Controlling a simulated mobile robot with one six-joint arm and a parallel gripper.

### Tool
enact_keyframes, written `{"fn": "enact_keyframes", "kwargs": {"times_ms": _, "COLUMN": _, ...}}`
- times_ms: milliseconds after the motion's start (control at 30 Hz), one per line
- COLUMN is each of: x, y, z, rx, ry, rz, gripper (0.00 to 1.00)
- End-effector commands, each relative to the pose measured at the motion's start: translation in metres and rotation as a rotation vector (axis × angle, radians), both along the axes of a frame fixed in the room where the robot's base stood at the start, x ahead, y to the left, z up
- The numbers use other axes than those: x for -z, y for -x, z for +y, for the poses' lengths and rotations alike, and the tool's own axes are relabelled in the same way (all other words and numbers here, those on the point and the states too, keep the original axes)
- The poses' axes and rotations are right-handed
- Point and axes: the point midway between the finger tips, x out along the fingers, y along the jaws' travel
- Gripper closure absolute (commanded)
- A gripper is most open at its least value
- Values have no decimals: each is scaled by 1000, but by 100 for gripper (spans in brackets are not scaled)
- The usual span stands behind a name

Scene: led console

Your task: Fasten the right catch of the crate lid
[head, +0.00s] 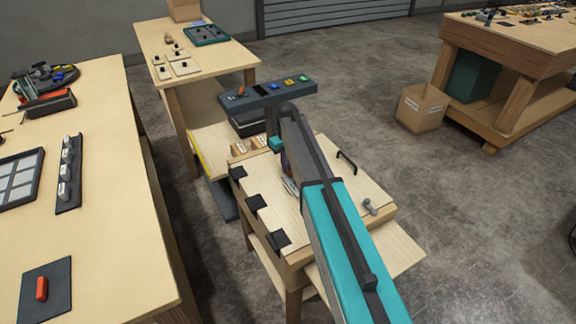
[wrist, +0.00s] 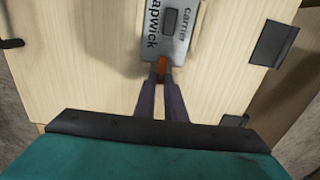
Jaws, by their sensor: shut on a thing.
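The crate lid (head: 318,170) is a pale wooden panel lying flat, with dark hinges along its left edge. It also fills much of the wrist view (wrist: 85,60). A grey metal catch (head: 370,207) stands near the lid's front right corner; I cannot tell its exact state. Any other catch is hidden behind my arm. My gripper (wrist: 162,78) is shut on the orange end of a grey tag (wrist: 172,28) with printed lettering and a dark window. In the head view the tag (head: 290,186) shows over the lid, partly hidden by my arm.
A black handle (head: 347,160) stands up from the lid's right side. A dark console (head: 265,95) on a post stands behind the crate. A long workbench (head: 110,200) is at left, close to the crate. A cardboard box (head: 421,107) sits on the floor; open floor lies right.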

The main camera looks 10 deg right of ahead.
Motion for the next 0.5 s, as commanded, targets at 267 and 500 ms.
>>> {"fn": "enact_keyframes", "kwargs": {"times_ms": 267, "x": -1, "y": -1, "z": 0, "rx": 0, "ry": 1, "rz": -3, "gripper": 71}}
{"fn": "enact_keyframes", "kwargs": {"times_ms": 500, "x": -2, "y": -1, "z": 0, "rx": 0, "ry": 0, "rz": -2, "gripper": 71}}
